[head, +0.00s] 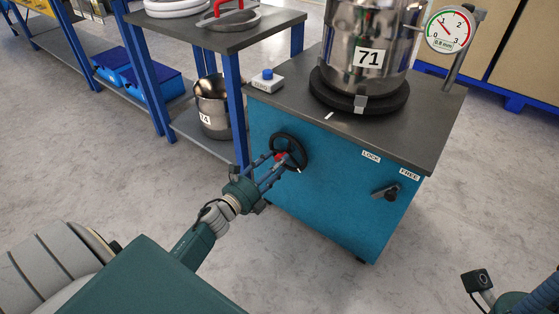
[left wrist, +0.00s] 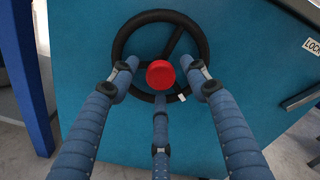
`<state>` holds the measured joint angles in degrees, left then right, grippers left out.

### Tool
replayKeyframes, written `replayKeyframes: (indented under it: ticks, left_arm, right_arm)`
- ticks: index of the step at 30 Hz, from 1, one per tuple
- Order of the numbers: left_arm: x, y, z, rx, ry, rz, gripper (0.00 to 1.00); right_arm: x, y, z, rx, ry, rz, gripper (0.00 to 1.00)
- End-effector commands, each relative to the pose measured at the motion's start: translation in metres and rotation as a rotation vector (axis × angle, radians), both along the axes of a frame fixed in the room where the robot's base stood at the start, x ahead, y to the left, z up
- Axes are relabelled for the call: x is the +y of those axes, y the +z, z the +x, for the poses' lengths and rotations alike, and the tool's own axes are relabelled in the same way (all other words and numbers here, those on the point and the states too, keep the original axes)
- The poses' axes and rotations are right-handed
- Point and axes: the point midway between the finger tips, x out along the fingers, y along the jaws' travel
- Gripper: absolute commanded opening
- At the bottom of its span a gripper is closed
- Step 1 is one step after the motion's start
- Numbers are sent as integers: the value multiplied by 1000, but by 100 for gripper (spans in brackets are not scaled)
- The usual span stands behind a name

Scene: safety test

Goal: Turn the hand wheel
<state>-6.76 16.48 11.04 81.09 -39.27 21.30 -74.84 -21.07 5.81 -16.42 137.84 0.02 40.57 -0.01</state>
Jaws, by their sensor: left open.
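The black hand wheel (head: 302,143) with a red hub sits on the front of the blue cabinet (head: 340,190). In the left wrist view the hand wheel (left wrist: 132,27) is seen face-on, its red hub (left wrist: 160,75) in the middle. My left gripper (head: 277,160) is open at the wheel. Its fingers (left wrist: 162,85) spread around the hub, two toward the sides of the rim and one below; whether they touch it I cannot tell. My right gripper does not show; only part of my right arm is at the lower right.
A lever (head: 386,192) sticks out right of the wheel, under LOCK (head: 371,156) and FREE (head: 410,174) labels. A steel vessel (head: 352,30) and a dial gauge (head: 449,30) stand on top. A shelf table (head: 215,38) with a steel pot (head: 211,92) is at left. Floor in front is clear.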

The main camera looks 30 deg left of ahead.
Motion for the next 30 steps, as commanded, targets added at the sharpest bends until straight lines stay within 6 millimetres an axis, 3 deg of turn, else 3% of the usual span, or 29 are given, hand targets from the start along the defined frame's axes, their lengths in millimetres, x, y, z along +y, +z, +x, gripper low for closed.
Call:
replayKeyframes:
  ticks: [6,13,18,30]
  left_arm:
    - [3,-2,-50,4,0,-2,47]
    - [6,-1,-87,3,0,-2,47]
    - [7,-1,-98,2,0,-2,47]
    - [7,-1,-98,1,-1,-1,47]
  right_arm:
    - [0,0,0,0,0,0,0]
    - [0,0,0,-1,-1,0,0]
    - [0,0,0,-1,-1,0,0]
    - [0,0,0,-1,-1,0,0]
